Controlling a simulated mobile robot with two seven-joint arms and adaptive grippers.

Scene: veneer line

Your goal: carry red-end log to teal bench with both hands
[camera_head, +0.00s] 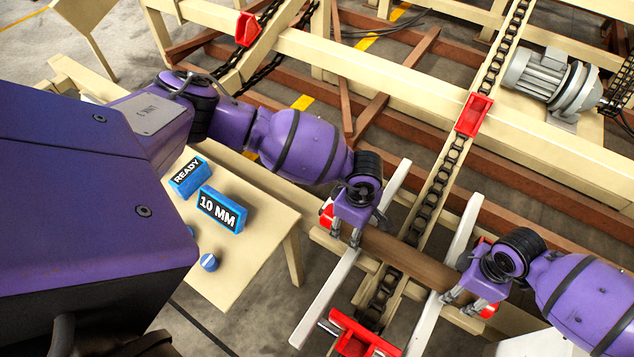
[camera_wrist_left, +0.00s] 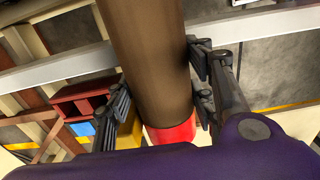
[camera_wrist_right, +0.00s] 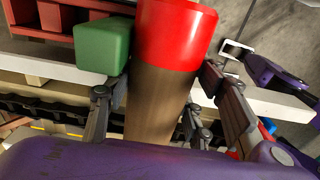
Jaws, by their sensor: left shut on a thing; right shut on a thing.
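The brown log with red ends (camera_head: 407,258) lies across two white rails above the chain conveyor. Its red end shows in the left wrist view (camera_wrist_left: 170,134) and the other red end in the right wrist view (camera_wrist_right: 178,35). My left gripper (camera_head: 347,232) is shut around the log near its left end. My right gripper (camera_head: 465,300) is shut around the log near its right end. I cannot tell whether the log touches the rails or hangs just above them. I cannot make out a teal bench in these views.
A cream table (camera_head: 262,247) at left holds a READY block (camera_head: 189,177) and a 10 MM block (camera_head: 221,209). A chain with red carriers (camera_head: 474,114) runs beyond the log, near a grey motor (camera_head: 545,80). A green block (camera_wrist_right: 103,45) is beside the log's right end.

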